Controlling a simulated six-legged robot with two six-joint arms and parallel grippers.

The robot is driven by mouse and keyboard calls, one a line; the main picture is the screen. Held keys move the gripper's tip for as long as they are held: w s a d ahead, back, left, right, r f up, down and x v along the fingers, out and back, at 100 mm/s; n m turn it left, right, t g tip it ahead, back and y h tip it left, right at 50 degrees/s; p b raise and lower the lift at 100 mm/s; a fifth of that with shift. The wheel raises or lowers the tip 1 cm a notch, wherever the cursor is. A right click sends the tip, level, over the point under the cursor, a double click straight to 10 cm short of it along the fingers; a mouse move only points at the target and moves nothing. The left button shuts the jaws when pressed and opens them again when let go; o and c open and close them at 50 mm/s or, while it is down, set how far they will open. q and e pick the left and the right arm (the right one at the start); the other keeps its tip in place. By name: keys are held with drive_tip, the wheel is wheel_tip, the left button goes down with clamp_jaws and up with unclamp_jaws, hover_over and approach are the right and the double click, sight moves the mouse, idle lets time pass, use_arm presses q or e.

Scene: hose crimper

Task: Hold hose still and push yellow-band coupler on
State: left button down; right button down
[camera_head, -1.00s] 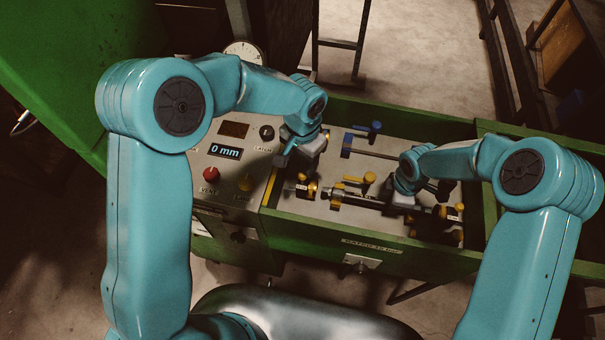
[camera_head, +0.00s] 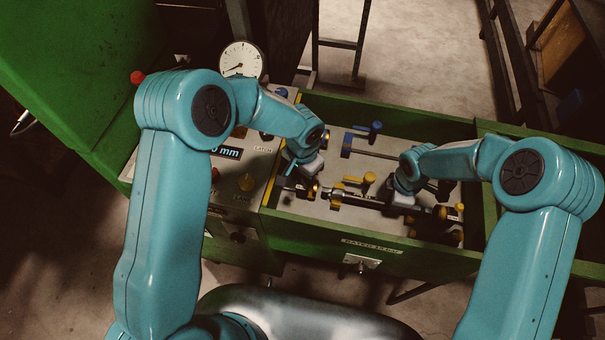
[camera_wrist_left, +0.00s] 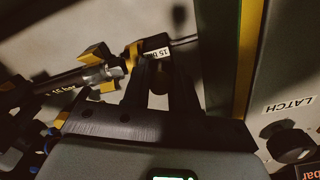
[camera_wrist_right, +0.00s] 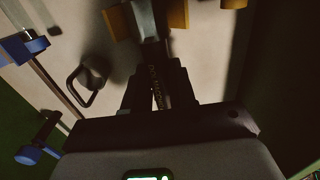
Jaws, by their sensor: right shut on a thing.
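The yellow-band coupler (camera_head: 312,191) sits at the left end of the dark hose (camera_head: 366,202), close to the hose's metal end (camera_wrist_left: 103,73) in the left wrist view. There its yellow band (camera_wrist_left: 132,56) and a white tag (camera_wrist_left: 157,53) show. I cannot tell whether coupler and hose end touch. My left gripper (camera_head: 298,180) is at the coupler; its fingers (camera_wrist_left: 157,85) are apart, with the tag and a dark round part showing between them. My right gripper (camera_wrist_right: 157,85) is shut on the hose, right of the yellow clamp (camera_head: 337,199).
A green-walled tray (camera_head: 400,258) surrounds the work. A blue-handled rod fixture (camera_head: 375,153) lies behind the hose. Other dark and yellow couplers (camera_head: 450,235) lie at right. A control panel (camera_head: 252,165) with a partly hidden mm display and a dial gauge (camera_head: 240,60) stand left.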

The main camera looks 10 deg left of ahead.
sight(315, 185)
use_arm(q)
drive_tip(key=shift+d, duration=1.75)
use_arm(e)
drive_tip(key=shift+a, duration=0.15)
use_arm(q)
drive_tip(key=c, duration=1.1)
unclamp_jaws()
drive_tip(key=shift+o, duration=0.7)
drive_tip(key=shift+d, duration=0.1)
use_arm(e)
drive_tip(key=shift+d, duration=0.2)
use_arm(q)
drive_tip(key=shift+r, duration=0.1)
wheel_tip(315, 185, up, 12)
